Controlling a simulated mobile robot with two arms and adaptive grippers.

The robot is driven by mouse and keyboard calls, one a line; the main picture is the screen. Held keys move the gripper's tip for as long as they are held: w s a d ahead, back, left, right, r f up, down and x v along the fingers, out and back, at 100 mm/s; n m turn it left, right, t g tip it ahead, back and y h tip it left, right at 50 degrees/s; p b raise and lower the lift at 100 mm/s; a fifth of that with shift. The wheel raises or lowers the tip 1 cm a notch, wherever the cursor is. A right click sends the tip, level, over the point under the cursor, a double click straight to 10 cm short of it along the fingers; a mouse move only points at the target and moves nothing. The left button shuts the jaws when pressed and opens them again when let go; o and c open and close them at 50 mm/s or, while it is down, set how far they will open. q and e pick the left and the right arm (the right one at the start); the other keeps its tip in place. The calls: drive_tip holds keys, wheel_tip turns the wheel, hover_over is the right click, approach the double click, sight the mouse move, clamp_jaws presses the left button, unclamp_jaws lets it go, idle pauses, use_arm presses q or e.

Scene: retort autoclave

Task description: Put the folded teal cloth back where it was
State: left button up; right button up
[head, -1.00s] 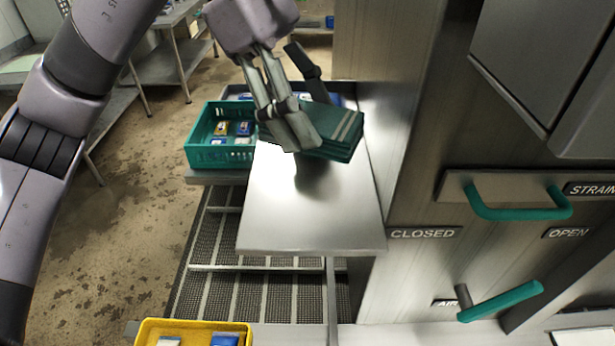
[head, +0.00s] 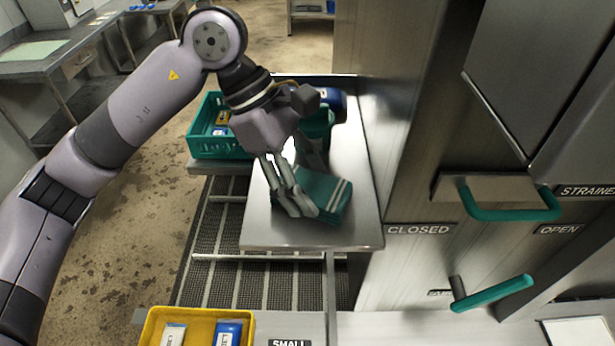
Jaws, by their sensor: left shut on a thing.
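The folded teal cloth (head: 326,196) has pale stripes near its right edge. It is at the front part of the steel shelf (head: 290,236), low over it or touching it; I cannot tell which. My left gripper (head: 300,203) is shut on the cloth's left side, its fingers pointing down toward the shelf. The fingers and hand hide part of the cloth. My right gripper is not in view.
A teal crate (head: 219,146) with pouches stands left behind the shelf. A dark blue object (head: 336,106) is at the shelf's back. A yellow crate (head: 190,318) is at the front. Teal handles (head: 510,214) stick out from the steel cabinet at right.

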use_arm(q)
drive_tip(key=shift+f, duration=0.15)
drive_tip(key=o, duration=0.7)
drive_tip(key=shift+c, duration=0.2)
drive_tip(key=o, duration=0.5)
drive_tip(key=shift+c, duration=0.2)
drive_tip(key=shift+r, duration=0.2)
drive_tip(key=shift+w+a+r, duration=0.15)
drive_tip(key=b+v, duration=0.4)
drive_tip(key=v, duration=0.7)
drive_tip(key=shift+r, duration=0.25)
